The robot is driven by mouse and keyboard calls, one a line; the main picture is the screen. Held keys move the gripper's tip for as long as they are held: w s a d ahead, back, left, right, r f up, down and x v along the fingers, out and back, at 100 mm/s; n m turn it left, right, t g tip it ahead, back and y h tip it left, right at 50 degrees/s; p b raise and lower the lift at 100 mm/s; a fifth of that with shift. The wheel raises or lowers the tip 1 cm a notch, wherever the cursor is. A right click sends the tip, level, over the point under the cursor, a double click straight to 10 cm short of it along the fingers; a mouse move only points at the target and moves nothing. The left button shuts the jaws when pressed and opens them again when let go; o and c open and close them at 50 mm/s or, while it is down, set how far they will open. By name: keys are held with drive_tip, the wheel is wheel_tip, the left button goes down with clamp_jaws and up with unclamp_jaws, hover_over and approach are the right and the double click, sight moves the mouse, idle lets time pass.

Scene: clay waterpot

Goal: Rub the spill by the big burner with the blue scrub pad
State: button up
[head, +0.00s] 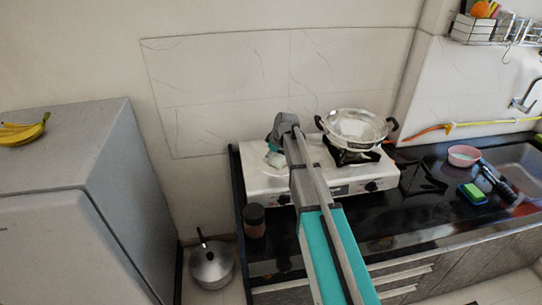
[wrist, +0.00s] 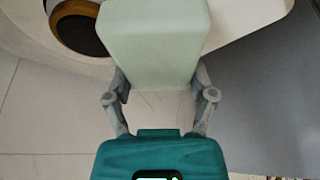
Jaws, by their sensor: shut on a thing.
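My gripper (wrist: 160,95) is shut on a pale green block-like pad (wrist: 152,45), with a finger on each side of it. The pad looks pale green rather than blue here. The burner on the right (head: 355,155) is black and carries a silver two-handled pan (head: 358,127). I cannot make out the spill, and cannot tell whether the pad touches the stove.
A dark jar (head: 254,221) stands at the counter's front left. A green-topped sponge (head: 472,194) and a pink bowl (head: 464,156) lie near the sink (head: 515,160). A lidded pot (head: 211,265) is on the floor beside the fridge (head: 85,190).

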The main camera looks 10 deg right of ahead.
idle(0.3)
drive_tip(key=shift+r+p, duration=1.5)
drive_tip(key=shift+r, duration=0.05)
drive_tip(key=shift+f, duration=0.1)
